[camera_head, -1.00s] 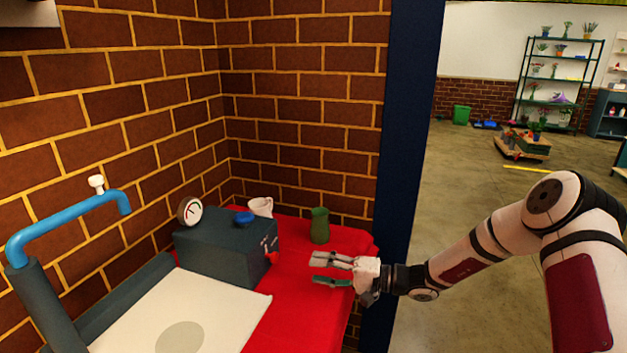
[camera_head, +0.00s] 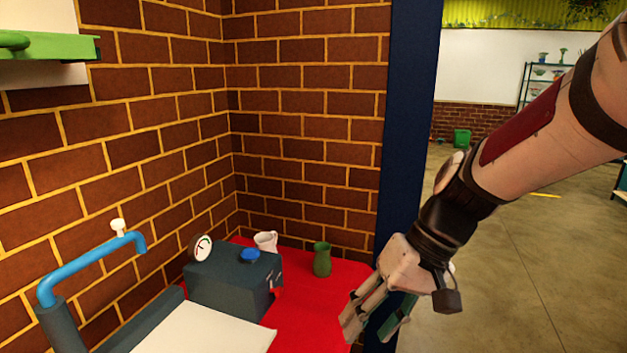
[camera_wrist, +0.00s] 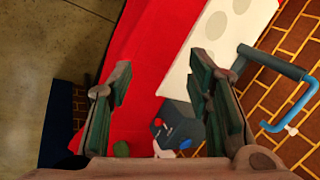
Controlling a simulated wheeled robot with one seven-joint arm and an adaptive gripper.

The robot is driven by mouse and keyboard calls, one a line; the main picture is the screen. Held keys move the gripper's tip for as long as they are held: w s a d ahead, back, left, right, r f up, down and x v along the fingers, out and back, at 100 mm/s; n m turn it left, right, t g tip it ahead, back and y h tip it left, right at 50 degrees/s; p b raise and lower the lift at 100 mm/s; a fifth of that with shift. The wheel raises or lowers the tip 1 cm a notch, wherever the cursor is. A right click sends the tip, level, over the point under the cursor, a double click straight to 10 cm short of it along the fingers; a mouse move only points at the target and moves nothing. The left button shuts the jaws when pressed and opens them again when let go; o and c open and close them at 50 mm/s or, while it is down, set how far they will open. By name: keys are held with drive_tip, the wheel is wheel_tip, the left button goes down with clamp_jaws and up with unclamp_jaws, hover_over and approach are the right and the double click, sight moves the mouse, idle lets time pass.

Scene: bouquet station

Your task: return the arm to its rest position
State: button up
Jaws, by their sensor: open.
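My gripper (camera_head: 372,325) is open and empty in the head view, at the lower right of the red table (camera_head: 318,309), with its fingers pointing down and to the left. My arm comes down to it from the upper right, in front of the dark blue post. In the wrist view my gripper (camera_wrist: 163,95) shows its two fingers wide apart, with the red table (camera_wrist: 155,50) seen between and beyond them. Nothing is held between the fingers.
A green vase (camera_head: 322,260), a white jug (camera_head: 266,242) and a dark box (camera_head: 232,284) with a gauge stand on the table. A blue pipe (camera_head: 92,262) rises at left. Brick walls close the corner. Open floor (camera_head: 520,260) lies right of the post (camera_head: 408,120).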

drive_tip(key=s+d+r+m+t+h+p, duration=0.1)
drive_tip(key=s+d+r+t+h+p, duration=0.1)
drive_tip(key=s+d+r, duration=0.3)
drive_tip(key=s+d+r+m+t+h+p, duration=0.1)
drive_tip(key=s+d+r, duration=0.4)
drive_tip(key=s, duration=0.6)
drive_tip(key=shift+s+d+r+t+h+p, duration=0.15)
drive_tip(key=shift+d+t+h+p, duration=0.3)
drive_tip(key=shift+t+h, duration=0.55)
